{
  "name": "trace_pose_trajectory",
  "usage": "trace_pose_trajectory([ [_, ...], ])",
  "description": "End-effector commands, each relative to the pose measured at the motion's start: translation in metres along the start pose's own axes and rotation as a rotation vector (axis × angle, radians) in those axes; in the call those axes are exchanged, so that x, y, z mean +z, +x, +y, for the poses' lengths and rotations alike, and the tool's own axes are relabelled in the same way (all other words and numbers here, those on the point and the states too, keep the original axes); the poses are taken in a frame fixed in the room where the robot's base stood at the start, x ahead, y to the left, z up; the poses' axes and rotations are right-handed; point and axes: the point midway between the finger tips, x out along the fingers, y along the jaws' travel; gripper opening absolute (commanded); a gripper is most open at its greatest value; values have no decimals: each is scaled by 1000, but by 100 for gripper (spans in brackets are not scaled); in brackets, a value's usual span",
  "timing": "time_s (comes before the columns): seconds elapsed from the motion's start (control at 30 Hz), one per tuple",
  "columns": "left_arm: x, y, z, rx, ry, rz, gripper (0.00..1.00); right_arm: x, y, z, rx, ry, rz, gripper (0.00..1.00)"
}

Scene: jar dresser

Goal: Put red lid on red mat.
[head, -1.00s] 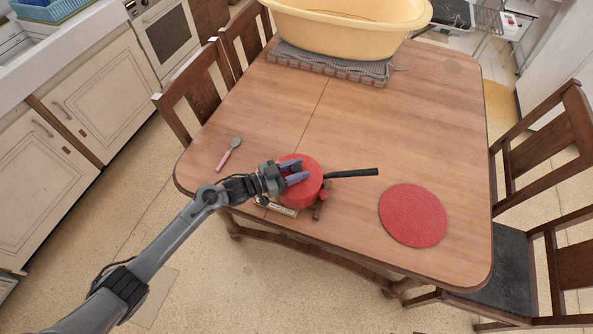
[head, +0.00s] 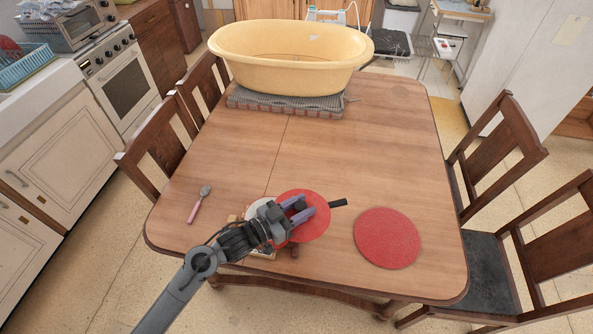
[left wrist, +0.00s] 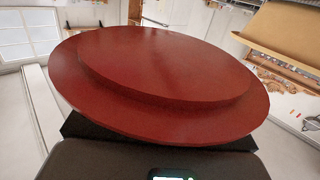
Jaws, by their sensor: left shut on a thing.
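My left gripper (head: 306,210) is shut on the round red lid (head: 316,226) and holds it above the table. In the left wrist view the lid (left wrist: 160,75) fills most of the picture, a wide disc with a raised round step. The flat round red mat (head: 386,238) lies on the table to the right of the gripper, apart from the lid. A pan with a black handle (head: 338,203) is mostly hidden under the lid and gripper; a pale part shows at its left. My right gripper is not in view.
The wooden table (head: 350,150) is mostly clear. A pink-handled spoon (head: 198,206) lies at the left. Wooden chairs (head: 490,150) stand around the table.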

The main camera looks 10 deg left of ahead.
Motion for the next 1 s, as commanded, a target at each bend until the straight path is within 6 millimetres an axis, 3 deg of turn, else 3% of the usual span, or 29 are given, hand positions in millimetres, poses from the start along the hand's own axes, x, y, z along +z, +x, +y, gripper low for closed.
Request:
trace_pose_trajectory([
  [0.13,2,1,10,1,-1,-1,4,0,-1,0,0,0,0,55],
  [0.27,23,-6,21,0,-4,-4,4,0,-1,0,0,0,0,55],
  [0.4,53,-22,46,1,-6,-4,4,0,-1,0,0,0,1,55],
  [0.5,59,-39,58,-56,-8,-2,4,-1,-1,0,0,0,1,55],
  [0.67,44,-74,51,-257,-18,1,4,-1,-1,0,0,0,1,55],
  [1.0,-15,-144,-4,-654,-34,4,4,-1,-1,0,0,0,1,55],
])
